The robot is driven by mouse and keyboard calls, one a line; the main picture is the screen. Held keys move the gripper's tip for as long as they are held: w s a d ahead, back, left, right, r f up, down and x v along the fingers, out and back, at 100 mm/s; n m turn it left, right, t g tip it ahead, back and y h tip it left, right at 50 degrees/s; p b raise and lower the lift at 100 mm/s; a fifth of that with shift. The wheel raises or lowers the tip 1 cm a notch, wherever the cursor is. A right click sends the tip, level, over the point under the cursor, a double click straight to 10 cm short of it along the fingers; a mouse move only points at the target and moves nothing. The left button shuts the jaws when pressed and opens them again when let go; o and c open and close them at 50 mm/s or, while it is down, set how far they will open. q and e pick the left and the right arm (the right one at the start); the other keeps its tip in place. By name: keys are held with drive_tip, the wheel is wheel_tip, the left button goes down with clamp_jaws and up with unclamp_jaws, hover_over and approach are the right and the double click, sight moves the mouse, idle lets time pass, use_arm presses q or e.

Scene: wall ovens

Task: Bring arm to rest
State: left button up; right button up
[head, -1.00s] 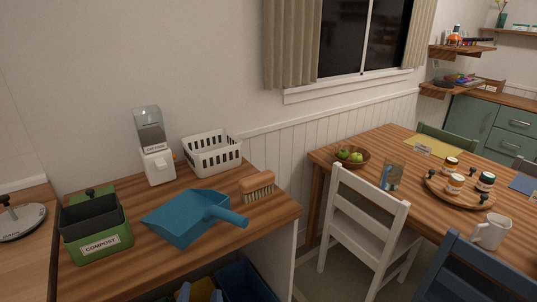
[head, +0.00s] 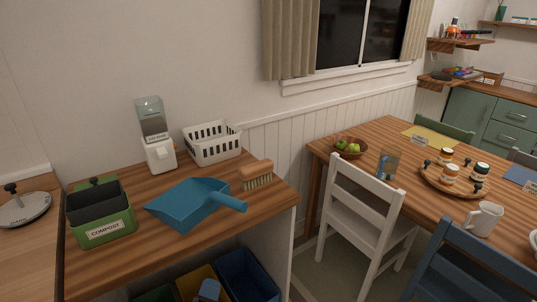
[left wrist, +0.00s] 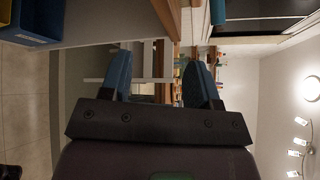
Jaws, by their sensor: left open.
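My left gripper (left wrist: 158,62) shows in the left wrist view with its two blue fingers spread apart and nothing between them. In the head view only a small blue-grey part that looks like its fingertip (head: 208,291) shows at the bottom edge, in front of the bins below the counter. The rest of the left arm is out of the head view. My right gripper is in neither view.
The wooden counter (head: 140,262) holds a green compost bin (head: 105,228), blue dustpan (head: 185,205), brush (head: 257,176), white basket (head: 212,146) and dispenser (head: 158,150). Bins (head: 247,272) stand below. A white chair (head: 362,215) and dining table (head: 400,150) are at right.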

use_arm(q)
drive_tip(key=s+a+f+n+g, duration=0.2)
drive_tip(key=s+a+f+n, duration=0.4)
drive_tip(key=n, duration=0.5)
drive_tip(key=s+a+f+n+g+y, duration=0.1)
drive_tip(key=s+a+f+n+g, duration=0.1)
drive_tip(key=s+a+f+n, duration=0.3)
drive_tip(key=a+f+n, duration=0.3)
drive_tip(key=n, duration=0.3)
drive_tip(key=shift+s+a+f, duration=0.2)
drive_tip(key=shift+s+a, duration=0.2)
